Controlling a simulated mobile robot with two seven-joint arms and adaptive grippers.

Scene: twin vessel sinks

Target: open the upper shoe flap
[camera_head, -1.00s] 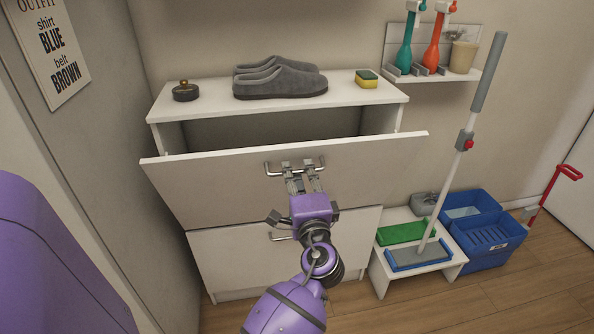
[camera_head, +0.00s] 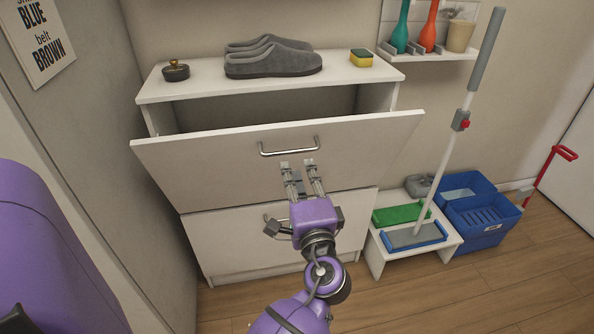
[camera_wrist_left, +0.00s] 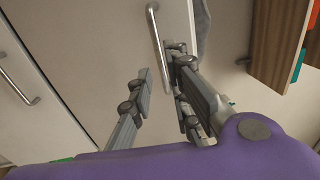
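The white upper shoe flap (camera_head: 225,160) is tilted out at its top, with a dark gap behind its upper edge. Its metal bar handle (camera_head: 289,146) is near the top edge and also shows in the left wrist view (camera_wrist_left: 156,38). My left gripper (camera_head: 300,165) is in front of the flap, just below the handle. Its fingers are apart with nothing between them, and they look clear of the bar. In the left wrist view my left gripper (camera_wrist_left: 159,66) also shows spread fingers, with the bar beyond them. My right gripper is not in view.
Grey shoes (camera_head: 272,60), a dark lidded pot (camera_head: 175,72) and a sponge (camera_head: 361,58) are on the cabinet top (camera_head: 205,82). The lower flap (camera_head: 225,245) is shut. A mop (camera_head: 453,150), a low white stand (camera_head: 375,262) and blue bins (camera_head: 487,243) are to the right.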

